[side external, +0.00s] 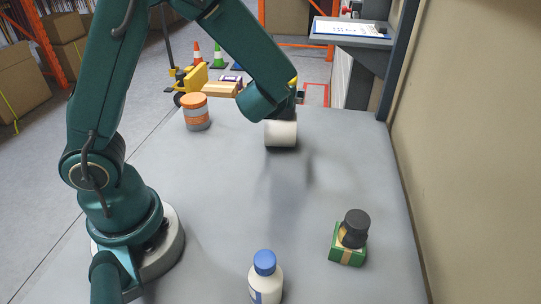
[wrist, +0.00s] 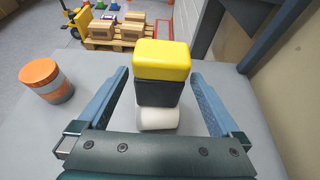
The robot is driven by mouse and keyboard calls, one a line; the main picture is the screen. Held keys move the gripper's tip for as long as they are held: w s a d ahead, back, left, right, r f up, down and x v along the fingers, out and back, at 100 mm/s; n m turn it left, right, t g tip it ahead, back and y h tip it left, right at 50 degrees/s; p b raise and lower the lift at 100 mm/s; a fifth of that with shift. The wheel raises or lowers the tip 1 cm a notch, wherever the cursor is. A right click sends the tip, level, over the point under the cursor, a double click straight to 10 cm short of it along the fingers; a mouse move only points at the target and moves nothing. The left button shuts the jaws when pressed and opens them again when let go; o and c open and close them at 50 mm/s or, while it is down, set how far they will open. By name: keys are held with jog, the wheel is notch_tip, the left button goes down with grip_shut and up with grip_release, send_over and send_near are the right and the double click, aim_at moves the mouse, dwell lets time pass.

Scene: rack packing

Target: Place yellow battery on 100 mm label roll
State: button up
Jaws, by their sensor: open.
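The yellow battery (wrist: 162,60) has a yellow upper part and a black lower part. In the wrist view it sits on top of the white label roll (wrist: 157,118), and the two appear to touch. My gripper (wrist: 159,73) is open, with one blue finger on each side of the battery and a visible gap on both sides. In the side external view the white roll (side external: 281,134) lies on the table below my wrist. Only a sliver of the battery's yellow (side external: 293,81) shows there; my arm hides most of it and the fingers.
An orange and grey canister (side external: 196,113) stands left of the roll. A white bottle with a blue cap (side external: 265,280) stands at the front. A black object (side external: 354,228) rests on a green box (side external: 346,254) at the right. The table's middle (side external: 240,190) is clear. A wall runs along the right.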

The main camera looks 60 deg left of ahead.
jog(key=v, duration=0.8)
jog(key=s+a+f+n+g+h, duration=0.25)
jog(key=s+n+g, duration=0.25)
jog(key=s+n, duration=0.7)
jog(key=s+d+r+n+t+h, duration=0.1)
jog(key=d+n+h, duration=0.6)
jog(key=n, duration=0.8)
jog(key=s+d+r, duration=0.1)
jog(key=d, duration=0.1)
jog(key=shift+d, duration=0.4)
